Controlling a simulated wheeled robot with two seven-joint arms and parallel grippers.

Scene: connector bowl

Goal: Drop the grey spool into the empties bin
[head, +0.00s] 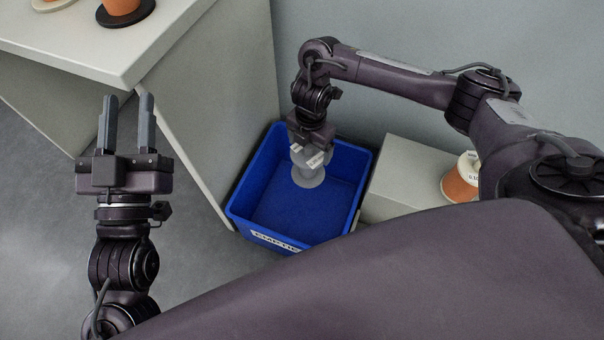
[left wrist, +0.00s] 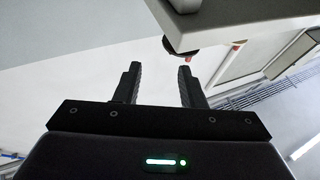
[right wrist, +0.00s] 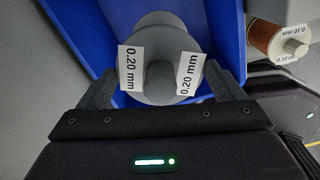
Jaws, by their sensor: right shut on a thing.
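The grey spool (head: 309,176) is in my right gripper (head: 312,150), over the blue empties bin (head: 268,233). In the right wrist view the spool (right wrist: 160,62) sits between the two fingers, with white "0.20 mm" labels on its flange. The blue bin walls (right wrist: 232,40) show around it. The right gripper is shut on the spool, which hangs within the bin's outline in the head view; its exact height over the bin floor is hard to tell. My left gripper (head: 126,122) is open and empty, left of the bin, its fingers pointing up in the picture.
A pale table (head: 120,45) with orange spools on bases (head: 124,8) stands at the upper left. A low grey block (head: 405,175) is right of the bin, with a copper-coloured spool (head: 461,180) near it. Open floor (head: 190,255) lies left of the bin.

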